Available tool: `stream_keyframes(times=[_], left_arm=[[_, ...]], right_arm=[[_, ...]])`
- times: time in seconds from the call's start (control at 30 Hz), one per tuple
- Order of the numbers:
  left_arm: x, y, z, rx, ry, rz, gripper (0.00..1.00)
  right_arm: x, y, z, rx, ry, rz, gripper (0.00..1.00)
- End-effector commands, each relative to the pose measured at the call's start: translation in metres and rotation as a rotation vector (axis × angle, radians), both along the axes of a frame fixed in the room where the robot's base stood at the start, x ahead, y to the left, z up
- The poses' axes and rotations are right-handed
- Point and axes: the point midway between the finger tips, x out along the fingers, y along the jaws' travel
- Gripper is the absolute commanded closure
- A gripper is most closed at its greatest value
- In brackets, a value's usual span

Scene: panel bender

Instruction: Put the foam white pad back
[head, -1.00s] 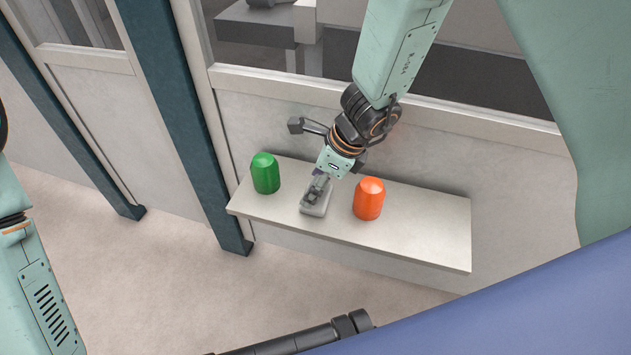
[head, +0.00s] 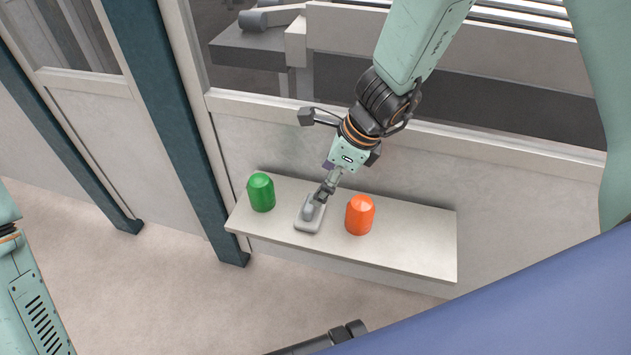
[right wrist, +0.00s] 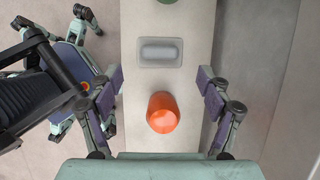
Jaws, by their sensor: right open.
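The white foam pad (right wrist: 160,51) lies in a shallow grey tray (right wrist: 143,65) on a pale shelf, as the right wrist view shows. In the head view the pad (head: 309,212) is partly covered by my right gripper's fingers. My right gripper (head: 326,189) points down over the tray area. The pad is a little beyond the tips there. My left arm shows at the left edge of the head view, but its gripper is out of frame.
On the shelf (head: 410,240), a green capped cylinder (head: 261,192) stands left of the tray and an orange one (head: 360,215) stands close on its right. The shelf's right end is bare. A wall panel and window ledge (head: 270,105) rise behind.

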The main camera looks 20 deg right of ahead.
Motion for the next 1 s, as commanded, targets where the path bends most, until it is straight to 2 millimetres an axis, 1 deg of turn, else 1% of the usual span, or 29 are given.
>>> stream_keyframes(times=[0.03, 0.1, 0.3, 1.0], left_arm=[[0.0, 0.0, 0.009, 0.0, 0.0, 0.0, 0.6], [0.0, 0.0, 0.014, 0.0, 0.0, 0.0, 0.6], [0.0, 0.0, 0.022, 0.0, 0.0, 0.0, 0.6], [0.0, 0.0, 0.022, 0.0, 0.0, 0.0, 0.6]], right_arm=[[-0.001, -0.003, 0.012, 0.002, 0.0, -0.003, 0.22], [-0.003, -0.005, 0.019, 0.002, 0.0, -0.002, 0.22], [-0.007, -0.011, 0.031, 0.0, 0.0, -0.001, 0.22], [-0.008, -0.012, 0.032, 0.0, 0.0, 0.0, 0.23]])
